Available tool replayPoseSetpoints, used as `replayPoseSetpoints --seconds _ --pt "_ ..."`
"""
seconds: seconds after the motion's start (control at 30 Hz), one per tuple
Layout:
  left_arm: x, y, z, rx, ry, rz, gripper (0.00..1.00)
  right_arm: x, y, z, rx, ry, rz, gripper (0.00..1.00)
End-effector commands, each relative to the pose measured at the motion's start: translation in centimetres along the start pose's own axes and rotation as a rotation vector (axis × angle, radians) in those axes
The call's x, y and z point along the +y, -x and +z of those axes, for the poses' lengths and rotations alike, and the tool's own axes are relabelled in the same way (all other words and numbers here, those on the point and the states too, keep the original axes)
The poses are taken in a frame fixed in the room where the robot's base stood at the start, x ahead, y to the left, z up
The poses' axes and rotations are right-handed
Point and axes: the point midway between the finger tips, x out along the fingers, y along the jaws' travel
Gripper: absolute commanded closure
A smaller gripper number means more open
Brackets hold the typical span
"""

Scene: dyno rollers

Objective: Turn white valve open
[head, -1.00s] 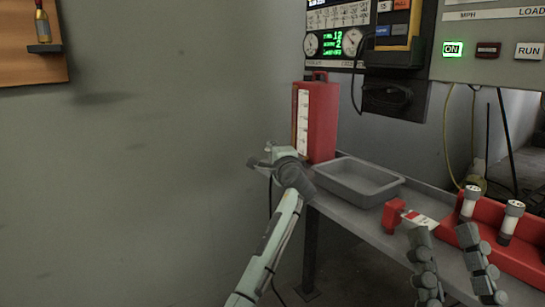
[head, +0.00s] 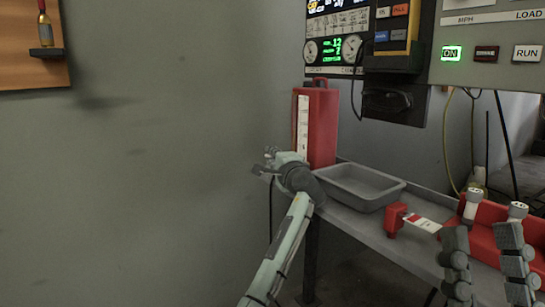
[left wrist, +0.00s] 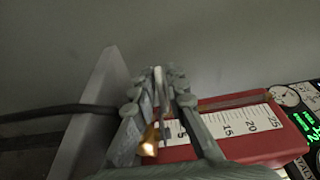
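The white valve is not clear in the head view. In the left wrist view a thin pale piece (left wrist: 161,88), perhaps its handle, stands between the fingers of my left gripper (left wrist: 166,76). A brass-coloured part (left wrist: 150,140) shows below it, near the red container (left wrist: 270,145) with a white number scale. Whether the fingers touch the pale piece is unclear. In the head view my left gripper (head: 270,160) is just left of the red container (head: 322,125), at the table's left end. My right gripper (head: 487,250) is open and empty, low at the right.
A grey tray (head: 360,186) sits beside the container on the grey table (head: 350,222). A red tool with a white label (head: 396,219) and a red holder (head: 484,237) with white-topped cylinders lie near my right gripper. Control panels hang above.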

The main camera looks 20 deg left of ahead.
Motion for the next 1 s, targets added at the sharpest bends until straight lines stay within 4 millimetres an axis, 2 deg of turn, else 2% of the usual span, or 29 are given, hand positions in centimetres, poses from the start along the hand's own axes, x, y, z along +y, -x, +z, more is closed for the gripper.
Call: replayPoseSetpoints --seconds 0.1,0.33,0.47,0.57,0.9,1.0 --pt "0.0 0.0 0.0 0.001 0.000 -0.001 0.72 0.0 0.0 0.0 0.000 0.000 0.000 0.60" --pt "-0.1 0.1 -0.1 0.003 0.001 -0.001 0.72 0.0 0.0 0.1 -0.002 0.000 0.000 0.60" --pt "-0.1 0.8 -0.2 0.004 0.002 -0.002 0.72 0.0 0.0 0.1 -0.002 -0.001 0.001 0.60" --pt "0.0 2.2 -0.2 0.005 0.001 -0.001 0.72 0.0 0.0 0.1 -0.002 -0.001 0.000 0.60" --pt "0.1 9.3 -0.1 0.004 0.003 0.001 0.72 0.0 0.0 0.0 -0.001 0.000 0.000 0.60" --pt "0.1 10.7 -0.1 0.003 0.000 0.000 0.72 0.0 0.0 0.0 -0.001 0.000 0.000 0.60"
